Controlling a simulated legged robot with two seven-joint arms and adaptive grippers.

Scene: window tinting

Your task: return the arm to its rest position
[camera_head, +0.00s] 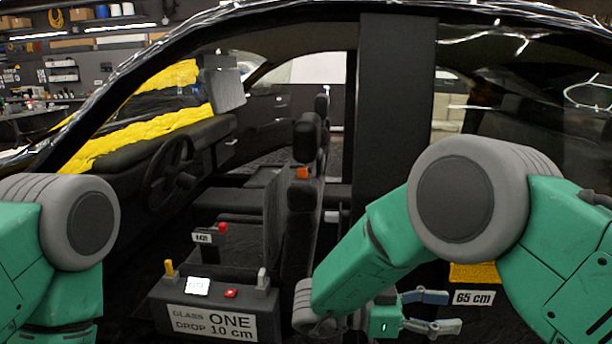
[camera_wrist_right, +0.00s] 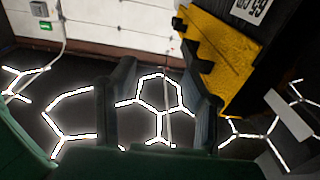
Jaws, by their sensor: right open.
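My right arm comes in from the right of the head view and bends at a large grey joint. Its gripper (camera_head: 432,312) is low, right of centre, with its two fingers apart and nothing between them.
A car body with its door opening (camera_head: 396,150) stands ahead.

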